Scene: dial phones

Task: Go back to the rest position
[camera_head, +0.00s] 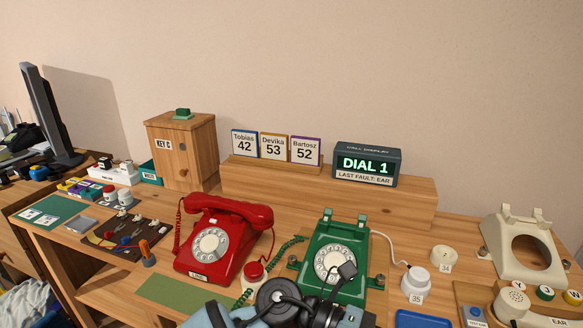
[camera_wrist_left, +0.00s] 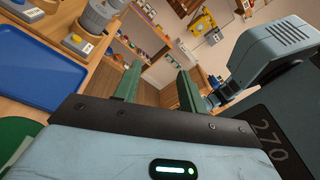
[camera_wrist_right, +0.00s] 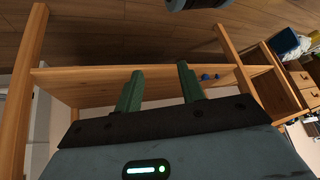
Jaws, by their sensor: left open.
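My left gripper (camera_wrist_left: 157,88) shows in the left wrist view with its two green fingers apart and nothing between them. A blue tray and a wooden bench lie to its left there. My right gripper (camera_wrist_right: 160,85) shows in the right wrist view, also with its green fingers apart and empty. It faces a wooden table frame and the floor. In the head view, grey and black parts of my arms cross the bottom middle, in front of the green phone (camera_head: 322,243); fingertips cannot be made out there. The green phone has an empty cradle.
A red phone (camera_head: 216,240) with its handset on stands left of the green one. A cream phone shell (camera_head: 498,268) stands at the right. A display (camera_head: 366,165) reads "DIAL 1". A blue tray (camera_head: 424,318) lies at the front edge; small parts crowd the bench.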

